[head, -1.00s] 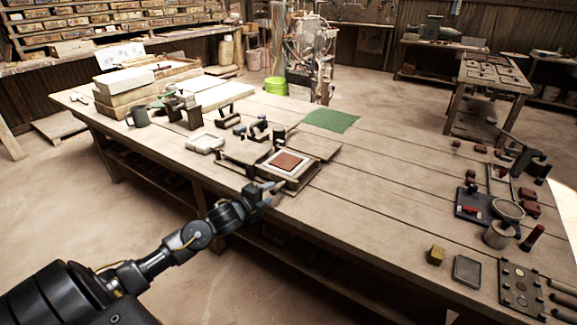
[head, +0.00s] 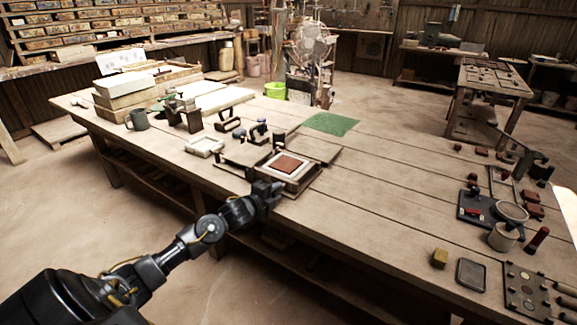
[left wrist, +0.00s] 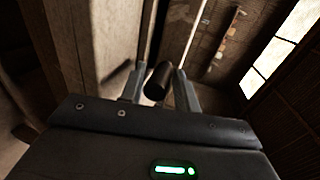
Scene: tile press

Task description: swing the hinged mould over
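The wooden mould (head: 300,185) lies at the near edge of the long workbench. It is a low frame with a pale surround and a reddish-brown tile (head: 287,163) in its middle. My left gripper (head: 271,189) is at the mould's near side, low by the table edge. In the left wrist view a short dark round handle (left wrist: 158,82) stands between the two fingers, which look apart with small gaps beside it. The handle cannot be made out in the head view. My right gripper is not in view.
Flat boards lie left (head: 243,155) and right (head: 318,150) of the mould. A green mat (head: 331,123) lies farther back. The bench (head: 385,195) is clear right of the mould.

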